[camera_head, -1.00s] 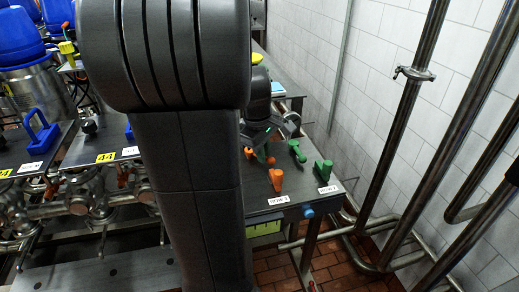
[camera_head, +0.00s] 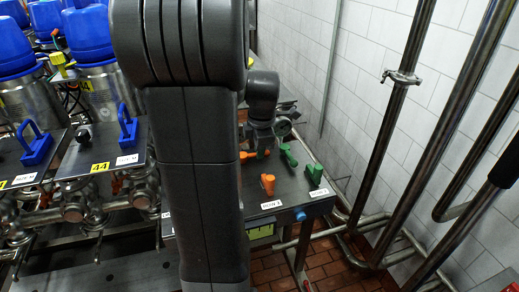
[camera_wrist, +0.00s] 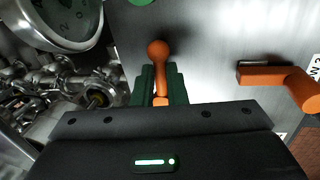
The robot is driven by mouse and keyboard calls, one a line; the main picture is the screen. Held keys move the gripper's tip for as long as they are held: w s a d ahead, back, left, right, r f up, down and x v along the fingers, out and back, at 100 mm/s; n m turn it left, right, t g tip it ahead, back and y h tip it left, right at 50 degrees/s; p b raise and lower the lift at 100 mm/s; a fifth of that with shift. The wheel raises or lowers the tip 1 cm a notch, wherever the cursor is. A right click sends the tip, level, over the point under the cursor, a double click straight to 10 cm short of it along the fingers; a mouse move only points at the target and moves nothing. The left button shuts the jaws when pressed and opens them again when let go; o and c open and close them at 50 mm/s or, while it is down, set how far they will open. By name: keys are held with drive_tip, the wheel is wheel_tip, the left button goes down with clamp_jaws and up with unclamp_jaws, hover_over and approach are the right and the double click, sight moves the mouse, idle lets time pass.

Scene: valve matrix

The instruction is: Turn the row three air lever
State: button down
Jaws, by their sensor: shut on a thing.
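Several air levers stand on the dark panel at the right in the head view. A near orange lever (camera_head: 268,184) stands beside a green lever (camera_head: 315,173). Behind them are another orange lever (camera_head: 248,155) and a green lever (camera_head: 288,154). My gripper (camera_wrist: 158,83) has green fingers shut around an orange lever with a round end (camera_wrist: 157,53) in the wrist view. A second orange lever (camera_wrist: 285,80) lies apart to the right, next to a partly cut-off label that shows a 3. In the head view my arm hides part of the panel.
A round gauge (camera_wrist: 62,20) and metal pipework (camera_wrist: 85,85) are close on the left in the wrist view. Steel pipes (camera_head: 395,110) run along the tiled wall at the right. A panel with blue handles (camera_head: 127,130) and kegs with blue tops stand at the left.

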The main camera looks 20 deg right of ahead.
drive_tip(key=shift+w+n, duration=0.25)
drive_tip(key=shift+n, duration=0.15)
drive_tip(key=c, duration=1.5)
unclamp_jaws()
drive_tip(key=shift+o, duration=0.2)
drive_tip(key=shift+r, duration=0.15)
wheel_tip(320, 180, up, 13)
drive_tip(key=s, duration=0.2)
drive_tip(key=shift+s+r+b, duration=0.15)
drive_tip(key=shift+s+b, duration=0.2)
drive_tip(key=shift+s, duration=0.05)
drive_tip(key=w+f, duration=0.1)
drive_tip(key=f, duration=0.8)
drive_tip(key=w+f, duration=0.1)
drive_tip(key=f, duration=0.3)
drive_tip(key=shift+w+f+p, duration=0.3)
drive_tip(key=shift+w+p, duration=0.05)
